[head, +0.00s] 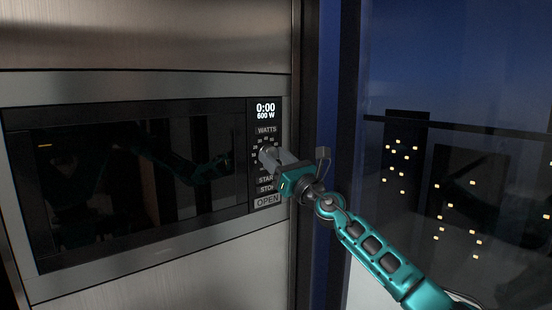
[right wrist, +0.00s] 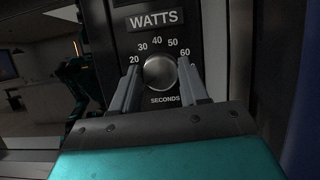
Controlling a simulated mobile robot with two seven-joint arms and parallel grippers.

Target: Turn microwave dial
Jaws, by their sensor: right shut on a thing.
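The built-in microwave (head: 150,110) fills the left of the head view, with a dark glass door and a control panel on its right side. The display reads 0:00 and 600 W. The round silver dial (right wrist: 160,72) sits under the WATTS label, ringed by numbers, with SECONDS below it. My right gripper (head: 268,156) reaches the panel from the right. In the right wrist view its two fingers (right wrist: 160,85) stand on either side of the dial and are shut on it. The fingers partly hide the dial in the head view. My left gripper is not in view.
The START, STOP and OPEN (head: 267,202) buttons lie just below my right gripper. Brushed metal panels (head: 150,35) surround the microwave. A dark window (head: 450,80) with lit buildings behind it is on the right.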

